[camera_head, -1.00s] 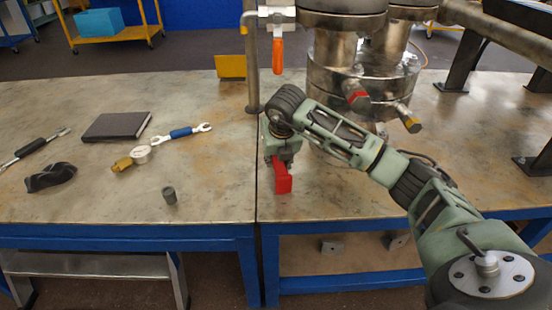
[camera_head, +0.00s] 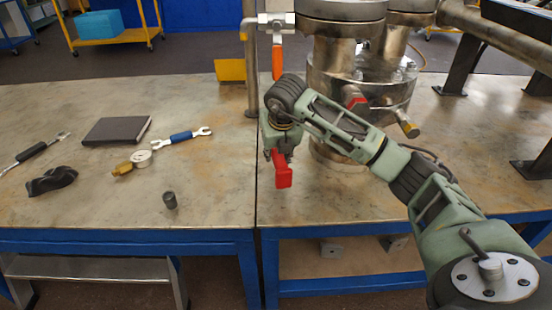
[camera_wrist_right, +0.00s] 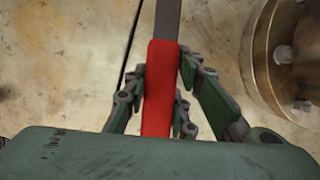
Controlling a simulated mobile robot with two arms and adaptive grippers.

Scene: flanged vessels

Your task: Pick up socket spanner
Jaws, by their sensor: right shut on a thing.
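The socket spanner (camera_wrist_right: 159,90) has a red grip and a flat grey shaft that runs out of the top of the right wrist view. Its working end is not visible. In the head view its red grip (camera_head: 283,172) hangs below my right gripper (camera_head: 277,155), over the bench near the seam between two tabletops. In the right wrist view my right gripper (camera_wrist_right: 160,100) has its fingers on both sides of the red grip, shut on it. My left gripper is not in view.
A flanged steel vessel (camera_head: 345,75) stands close to the right arm. A valve pipe (camera_head: 250,60) rises beside it. On the left tabletop lie a blue-handled spanner (camera_head: 181,137), a dark notebook (camera_head: 115,130), a gauge (camera_head: 140,158) and a small dark cylinder (camera_head: 170,200).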

